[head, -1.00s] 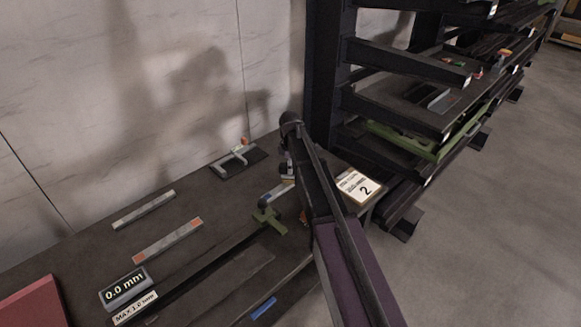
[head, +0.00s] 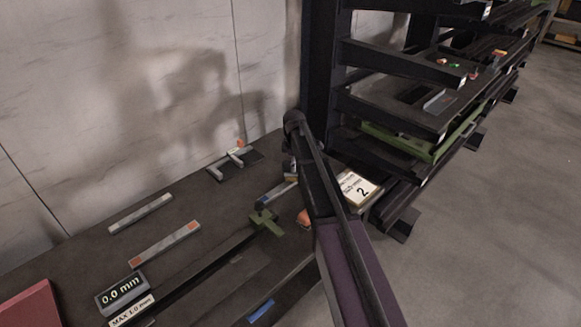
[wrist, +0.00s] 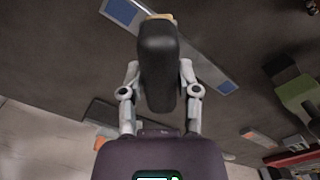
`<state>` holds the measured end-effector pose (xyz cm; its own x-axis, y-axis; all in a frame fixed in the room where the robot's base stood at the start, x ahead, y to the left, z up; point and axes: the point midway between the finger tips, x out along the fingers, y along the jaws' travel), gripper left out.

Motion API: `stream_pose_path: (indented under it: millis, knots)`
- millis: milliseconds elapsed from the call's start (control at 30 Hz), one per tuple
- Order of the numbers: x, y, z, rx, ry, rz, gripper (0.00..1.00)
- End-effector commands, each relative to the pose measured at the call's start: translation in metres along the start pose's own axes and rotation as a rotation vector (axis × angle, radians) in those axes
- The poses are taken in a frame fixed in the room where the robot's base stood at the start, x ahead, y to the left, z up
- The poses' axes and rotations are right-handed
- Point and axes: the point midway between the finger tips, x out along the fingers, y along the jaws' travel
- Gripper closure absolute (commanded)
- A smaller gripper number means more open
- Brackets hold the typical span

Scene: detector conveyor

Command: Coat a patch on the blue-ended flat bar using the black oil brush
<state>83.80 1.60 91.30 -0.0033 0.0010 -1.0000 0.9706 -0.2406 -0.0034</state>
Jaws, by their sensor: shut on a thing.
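My gripper (wrist: 159,80) is shut on the black oil brush (wrist: 158,48) in the wrist view, its two grey fingers on either side of the handle. A pale tip shows at the brush's far end. The blue-ended flat bar (wrist: 202,68) lies beyond the brush, which hides its middle; a blue end shows on each side. I cannot tell whether the tip touches the bar. In the head view the bar (head: 277,192) lies on the dark table behind a green fixture (head: 267,223), partly covered by my arm. My gripper and the brush are mostly hidden there.
An orange-ended bar (head: 164,244) and a plain grey bar (head: 140,213) lie to the left. A metal bracket piece (head: 234,161) sits at the back. A gauge display (head: 121,291) stands in front, and a card marked 2 (head: 358,189) lies at right beside a dark rack (head: 390,110).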

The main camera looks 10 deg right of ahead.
Motion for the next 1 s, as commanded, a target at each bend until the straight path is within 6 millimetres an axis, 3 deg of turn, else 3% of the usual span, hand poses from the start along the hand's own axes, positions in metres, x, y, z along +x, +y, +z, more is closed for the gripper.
stream_pose_path:
  millis: [533, 1000]
  knots:
    - [0.000, 0.004, 0.003, 0.000, 0.000, 0.000, 0.96]
    - [0.001, 0.025, 0.021, 0.001, 0.000, 0.000, 0.96]
